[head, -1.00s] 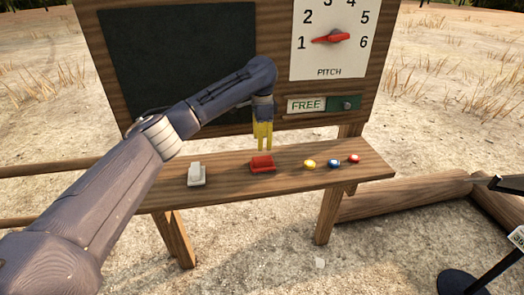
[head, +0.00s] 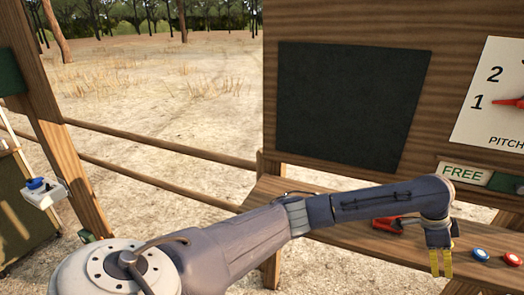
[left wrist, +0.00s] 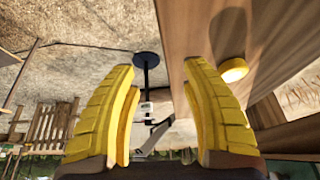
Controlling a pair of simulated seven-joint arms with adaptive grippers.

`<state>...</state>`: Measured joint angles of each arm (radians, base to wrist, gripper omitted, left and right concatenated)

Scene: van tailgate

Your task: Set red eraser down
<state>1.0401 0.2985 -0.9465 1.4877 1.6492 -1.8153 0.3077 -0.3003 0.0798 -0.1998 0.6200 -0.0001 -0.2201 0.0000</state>
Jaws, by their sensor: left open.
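The red eraser (head: 388,224) lies on the wooden shelf (head: 350,240) below the board in the head view, partly hidden behind my left arm. My left gripper (head: 440,268), with yellow fingers, hangs to the right of the eraser and apart from it. In the left wrist view the same gripper (left wrist: 159,80) has its fingers spread with nothing held between them. The eraser does not show in the left wrist view. My right gripper is in neither view.
A blue magnet (head: 480,254) and a red magnet (head: 512,258) lie on the shelf right of my gripper. A yellow magnet (left wrist: 233,70) shows beside the fingers in the left wrist view. A dark board (head: 350,105) stands behind. A wooden post (head: 65,150) stands left.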

